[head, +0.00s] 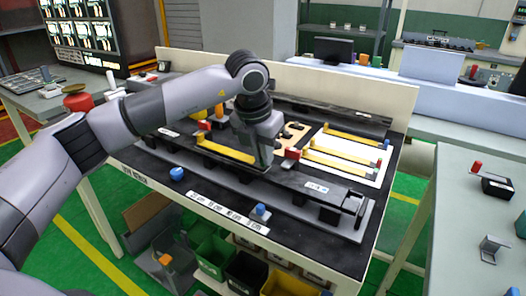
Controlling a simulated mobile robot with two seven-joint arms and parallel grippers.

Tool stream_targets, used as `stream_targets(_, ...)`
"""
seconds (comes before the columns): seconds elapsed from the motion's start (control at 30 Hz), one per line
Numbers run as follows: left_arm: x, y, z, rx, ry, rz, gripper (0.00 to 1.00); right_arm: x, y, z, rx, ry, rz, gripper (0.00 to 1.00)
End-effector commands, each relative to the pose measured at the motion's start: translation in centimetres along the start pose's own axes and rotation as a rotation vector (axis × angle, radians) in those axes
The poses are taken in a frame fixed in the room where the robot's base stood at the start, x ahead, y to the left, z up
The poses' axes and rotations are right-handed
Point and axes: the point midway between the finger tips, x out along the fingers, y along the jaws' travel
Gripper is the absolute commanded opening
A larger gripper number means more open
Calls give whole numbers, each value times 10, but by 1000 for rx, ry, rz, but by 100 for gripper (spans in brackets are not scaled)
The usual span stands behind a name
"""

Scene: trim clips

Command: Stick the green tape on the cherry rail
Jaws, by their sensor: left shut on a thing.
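My left gripper (263,163) is over the middle of the dark workbench, pointing down. A long dark rail (290,178) with a white label runs along the front of the fixture. I cannot make out which part is the cherry rail. My right gripper is not in view.
A red block (292,154) is just right of the gripper. Blue knobs (177,173) stand on the bench's front strip. A low cream wall (360,90) closes the bench's back. Bins (213,255) sit below. A grey table (480,220) is at right.

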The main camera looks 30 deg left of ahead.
Motion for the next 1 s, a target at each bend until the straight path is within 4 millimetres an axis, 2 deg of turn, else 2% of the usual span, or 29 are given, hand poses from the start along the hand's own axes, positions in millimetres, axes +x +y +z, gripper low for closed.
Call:
stream_targets(0.27,0,0,0,0,0,0,0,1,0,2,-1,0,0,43)
stream_targets(0.3,0,0,0,0,0,0,21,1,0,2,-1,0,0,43)
stream_targets(0.37,0,0,0,0,0,0,41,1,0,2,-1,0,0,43)
stream_targets(0.73,-5,0,1,0,-2,-1,41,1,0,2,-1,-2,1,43)
stream_targets(1.0,-47,0,1,-1,-4,0,41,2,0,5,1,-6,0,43)
